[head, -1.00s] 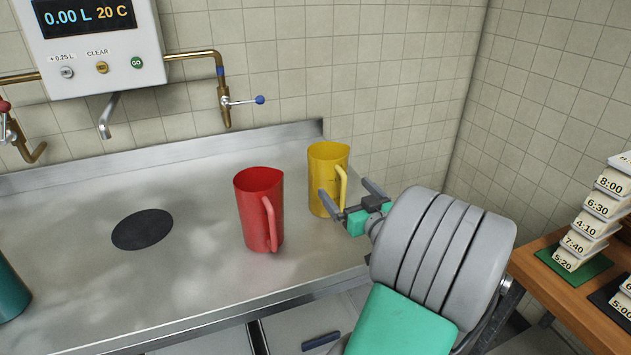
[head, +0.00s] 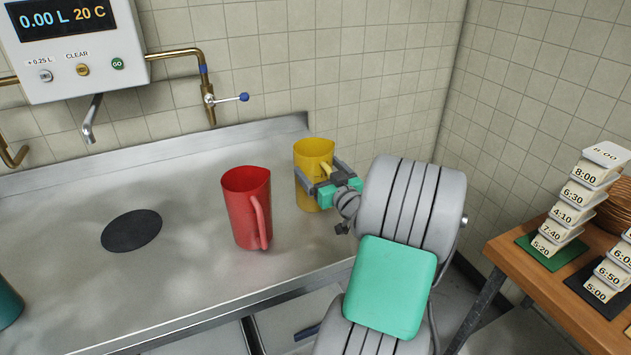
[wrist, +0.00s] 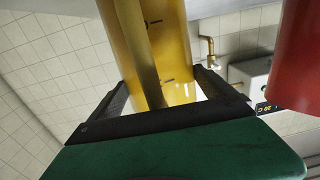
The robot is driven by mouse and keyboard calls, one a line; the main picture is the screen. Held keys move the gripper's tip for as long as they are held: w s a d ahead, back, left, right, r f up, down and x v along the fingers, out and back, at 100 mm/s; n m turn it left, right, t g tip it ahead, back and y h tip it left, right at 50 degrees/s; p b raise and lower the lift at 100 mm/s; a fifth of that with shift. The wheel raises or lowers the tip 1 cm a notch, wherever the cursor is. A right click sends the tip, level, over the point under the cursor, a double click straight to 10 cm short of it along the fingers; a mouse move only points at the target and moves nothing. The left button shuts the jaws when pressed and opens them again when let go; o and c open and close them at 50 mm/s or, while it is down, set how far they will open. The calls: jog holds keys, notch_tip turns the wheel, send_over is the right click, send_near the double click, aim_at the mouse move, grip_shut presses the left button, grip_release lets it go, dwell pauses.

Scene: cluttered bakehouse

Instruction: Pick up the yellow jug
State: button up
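The yellow jug (head: 309,160) stands upright on the steel counter, its handle turned toward my gripper. In the wrist view the jug (wrist: 180,50) fills the middle, with its handle (wrist: 135,45) in front of the body. My gripper (head: 310,180) is open at the jug's handle side. In the wrist view its two fingers (wrist: 165,95) lie on either side of the jug's handle and lower picture part, with a visible gap at the right finger. Whether the left finger touches the jug I cannot tell.
A red jug (head: 246,208) stands close to the left of the yellow jug on the counter (head: 180,265). A teal vessel (head: 8,295) is at the left edge. A tiled wall rises behind. A wooden table (head: 545,285) with number cards stands right.

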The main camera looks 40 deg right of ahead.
jog(key=c, duration=1.3)
